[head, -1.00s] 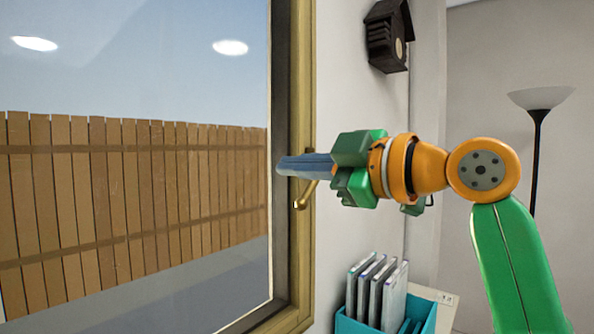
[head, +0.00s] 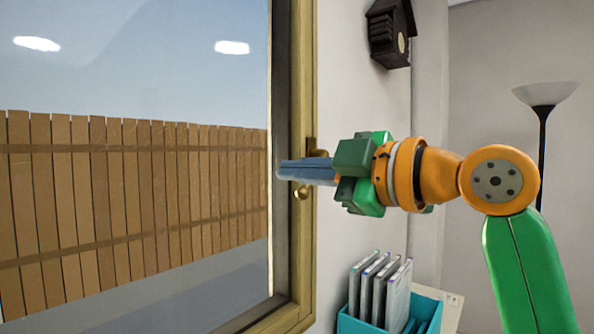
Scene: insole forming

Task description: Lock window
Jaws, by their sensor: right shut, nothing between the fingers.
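The window (head: 140,85) fills the left side of the head view, with a gold-coloured frame (head: 302,80) along its right edge. A brass handle (head: 302,192) is on this frame. Its rounded end shows just below my right gripper's fingers, and a bit of brass shows just above them; the middle is hidden behind the fingers. My right gripper (head: 282,169) comes in from the right, shut and empty, its blue-grey fingers lying across the frame at the handle. I cannot tell whether they touch it. My left gripper is not in view.
A teal holder (head: 350,325) with several upright cases (head: 395,295) stands below my right arm. A dark birdhouse (head: 390,35) hangs on the wall above. A floor lamp (head: 543,95) stands at the right. The wall between birdhouse and gripper is clear.

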